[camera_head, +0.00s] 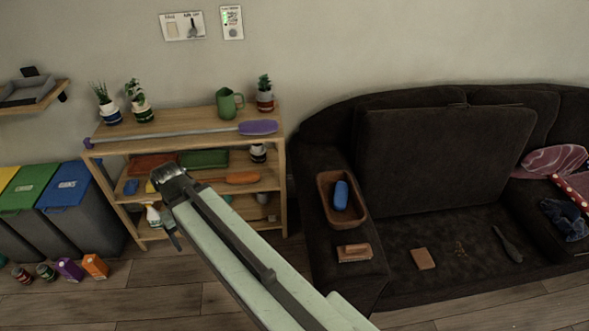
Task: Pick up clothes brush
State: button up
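A dark, elongated object with a narrow handle, which looks like the clothes brush (507,243), lies flat on the right part of the sofa seat. Its bristles cannot be made out. My gripper (168,190) is far to its left, in front of the wooden shelf unit. My pale green arm reaches up to it from the bottom of the picture. Its fingers are dark and small, and whether they are open or shut is unclear. I see nothing clearly held.
The dark sofa (420,290) has a brown tray (327,213) holding a blue object (341,194) on its left arm, beside a brown block (354,252). A brown flat item (422,259) and crumbs (459,248) lie on the seat. The shelf unit (280,165) stands left.

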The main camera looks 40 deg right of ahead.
aim_at(360, 252)
jog(key=u, duration=0.05)
jog(key=k, duration=0.35)
jog(key=z, duration=2.25)
jog(key=k, duration=0.7)
jog(key=u, duration=0.95)
jog(key=i, duration=1)
jog(key=z, duration=0.85)
